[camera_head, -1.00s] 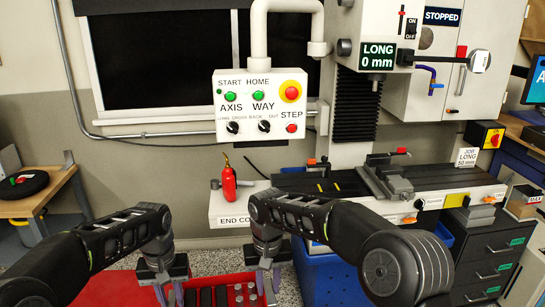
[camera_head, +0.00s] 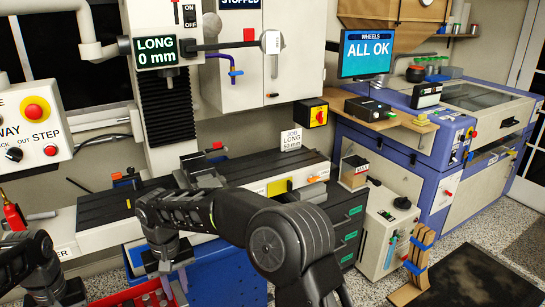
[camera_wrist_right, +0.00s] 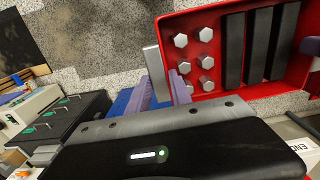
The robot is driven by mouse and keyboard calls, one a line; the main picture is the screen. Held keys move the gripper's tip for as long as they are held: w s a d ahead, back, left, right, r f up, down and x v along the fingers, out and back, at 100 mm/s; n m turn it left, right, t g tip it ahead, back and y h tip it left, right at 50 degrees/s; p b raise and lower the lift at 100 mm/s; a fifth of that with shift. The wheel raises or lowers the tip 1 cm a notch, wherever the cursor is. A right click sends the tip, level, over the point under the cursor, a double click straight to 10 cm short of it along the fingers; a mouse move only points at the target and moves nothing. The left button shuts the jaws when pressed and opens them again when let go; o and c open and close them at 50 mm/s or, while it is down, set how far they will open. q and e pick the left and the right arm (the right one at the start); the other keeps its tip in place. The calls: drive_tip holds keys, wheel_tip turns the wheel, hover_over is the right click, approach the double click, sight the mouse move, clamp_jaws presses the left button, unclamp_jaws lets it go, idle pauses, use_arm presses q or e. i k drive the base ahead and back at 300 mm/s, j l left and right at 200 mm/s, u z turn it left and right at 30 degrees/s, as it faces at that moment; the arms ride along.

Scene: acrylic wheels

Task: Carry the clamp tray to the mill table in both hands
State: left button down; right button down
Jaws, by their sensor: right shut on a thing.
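The red clamp tray (camera_head: 120,298) shows only in part at the bottom of the head view. In the right wrist view the tray (camera_wrist_right: 208,92) holds several grey hex-headed pieces and several black bars. My right gripper (camera_head: 172,262) is shut on the tray's near end; its purple fingers (camera_wrist_right: 158,90) show at the rim. My left gripper (camera_head: 75,294) is at the lower left; the purple piece at the tray's other end (camera_wrist_right: 310,46) looks like its finger, but its jaws are unclear. The mill table (camera_head: 100,214) is dark and slotted, beyond my right arm.
A vise (camera_head: 200,172) stands on the mill table; the table's left part looks bare. A blue cabinet (camera_head: 215,275) stands below. A red bottle (camera_head: 13,215) is at left.

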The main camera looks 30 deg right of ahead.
sight(263, 165)
drive_tip(key=i+l, duration=0.1)
drive_tip(key=l, duration=0.8)
drive_tip(key=i+l, duration=0.15)
drive_tip(key=l, duration=0.3)
drive_tip(key=i+l, duration=0.1)
drive_tip(key=l, duration=0.35)
drive_tip(key=i+l, duration=0.1)
drive_tip(key=l, duration=0.35)
drive_tip(key=l+z, duration=0.1)
drive_tip(key=l, duration=0.35)
drive_tip(key=i+l, duration=0.2)
drive_tip(key=l, duration=0.25)
drive_tip(key=i, duration=0.95)
